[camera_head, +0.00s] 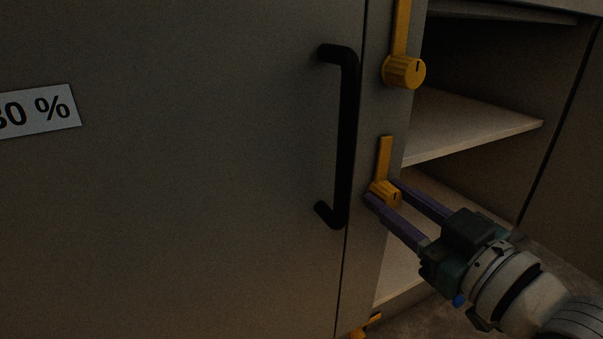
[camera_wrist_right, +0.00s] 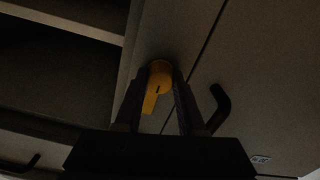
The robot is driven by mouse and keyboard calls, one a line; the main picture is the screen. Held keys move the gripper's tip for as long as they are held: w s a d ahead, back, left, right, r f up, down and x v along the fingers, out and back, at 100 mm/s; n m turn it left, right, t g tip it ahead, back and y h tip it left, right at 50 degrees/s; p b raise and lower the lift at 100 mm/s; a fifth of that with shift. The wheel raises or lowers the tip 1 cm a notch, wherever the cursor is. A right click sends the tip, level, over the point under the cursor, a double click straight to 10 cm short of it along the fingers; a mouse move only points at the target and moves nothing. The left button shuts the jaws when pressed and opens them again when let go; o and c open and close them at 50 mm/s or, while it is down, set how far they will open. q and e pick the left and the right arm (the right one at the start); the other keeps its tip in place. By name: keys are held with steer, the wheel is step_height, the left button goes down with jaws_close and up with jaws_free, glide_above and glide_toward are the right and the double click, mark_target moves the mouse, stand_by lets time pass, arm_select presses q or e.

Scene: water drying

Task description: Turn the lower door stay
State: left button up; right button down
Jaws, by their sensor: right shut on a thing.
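The lower door stay (camera_head: 385,158) is a yellow bar with a round knob on the narrow strip beside the door. Its bar points up in the head view. In the right wrist view the stay (camera_wrist_right: 150,103) shows its bar pointing down and slightly left from the knob. My right gripper (camera_head: 381,190) comes in from the lower right, with one purple finger on each side of the knob, shut on it. The fingers also show in the right wrist view (camera_wrist_right: 158,85). A matching upper stay (camera_head: 404,71) stands above, its bar up. My left gripper is not in view.
The grey door (camera_head: 200,180) is closed, with a black handle (camera_head: 349,140) left of the stays. An open cabinet with shelves (camera_head: 470,130) lies to the right. Another yellow part (camera_head: 367,325) shows partly at the bottom edge. A percent label (camera_head: 40,108) is at the left.

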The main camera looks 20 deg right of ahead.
stand_by(0.6)
steer(key=m+p, duration=0.2)
steer(key=m, duration=0.1)
steer(key=shift+r, duration=0.1)
steer(key=m+p, duration=0.1)
steer(key=m, duration=0.3)
steer(key=shift+m+p, duration=0.3)
steer(key=shift+p, duration=0.1)
steer(key=m, duration=0.5)
steer(key=shift+d+p, duration=0.1)
steer(key=shift+p, duration=0.2)
steer(key=m, duration=0.4)
steer(key=shift+m, duration=0.8)
steer(key=c, duration=0.5)
jaws_free()
